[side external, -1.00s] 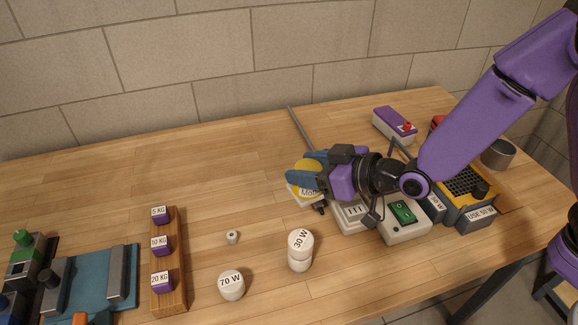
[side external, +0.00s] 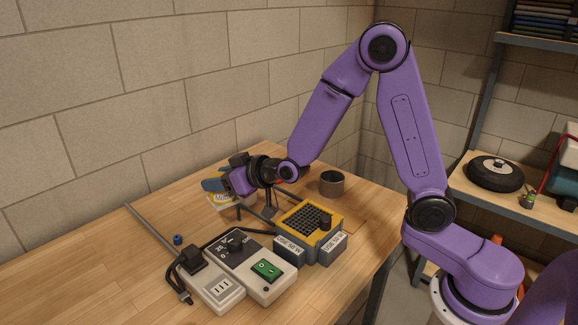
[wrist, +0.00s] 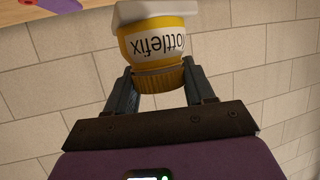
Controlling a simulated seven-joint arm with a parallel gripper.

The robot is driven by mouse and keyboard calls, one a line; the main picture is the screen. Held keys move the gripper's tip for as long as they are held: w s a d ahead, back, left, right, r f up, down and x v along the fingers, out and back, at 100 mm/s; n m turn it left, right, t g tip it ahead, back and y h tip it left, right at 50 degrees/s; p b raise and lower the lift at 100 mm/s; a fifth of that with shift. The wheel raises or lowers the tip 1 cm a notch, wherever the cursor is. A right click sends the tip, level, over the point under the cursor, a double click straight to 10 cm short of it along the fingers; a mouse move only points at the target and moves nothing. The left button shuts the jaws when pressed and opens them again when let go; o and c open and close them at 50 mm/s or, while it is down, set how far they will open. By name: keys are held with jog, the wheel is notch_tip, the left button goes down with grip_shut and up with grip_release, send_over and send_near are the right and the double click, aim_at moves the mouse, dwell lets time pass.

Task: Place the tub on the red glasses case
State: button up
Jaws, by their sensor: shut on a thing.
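The tub (wrist: 152,45) is yellow with a white label and a yellow ribbed lid, and its lid end sits between the two fingers. My gripper (wrist: 160,80) is shut on it. In the side view, the tub (side external: 222,200) is partly hidden behind my gripper (side external: 214,186), near the back of the bench. I cannot clearly make out the red glasses case in the side view; my arm covers part of that area. A purple thing (wrist: 58,4) with a bit of red beside it shows at the top left of the wrist view.
A grey cup (side external: 332,184) stands at the back right. A yellow-and-grey box (side external: 309,228), a white switch box (side external: 255,268) and a power strip (side external: 213,285) with cords lie in front. A metal rod (side external: 150,228) lies at left.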

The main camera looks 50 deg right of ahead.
jog(key=s+d+r+m+h, duration=0.1)
jog(key=d+m+h, duration=0.25)
jog(key=d, duration=1.25)
jog(key=d+r+m+h, duration=0.2)
jog(key=d+m+h, duration=0.15)
jog(key=d, duration=1.35)
jog(key=shift+n, duration=0.3)
jog(key=w+d+f, duration=0.1)
jog(key=w+f, duration=0.2)
jog(key=w, duration=0.1)
jog(key=w+d+f, duration=0.2)
jog(key=w+f, duration=0.2)
jog(key=w+d+f, duration=0.1)
jog(key=w+f, duration=0.2)
jog(key=w, duration=0.1)
jog(key=shift+w+d+f, duration=0.15)
jog(key=shift+w+f, duration=0.05)
jog(key=shift+w, duration=0.1)
jog(key=shift+f, duration=1.4)
jog(key=o, duration=1.4)
jog(key=shift+f, duration=0.15)
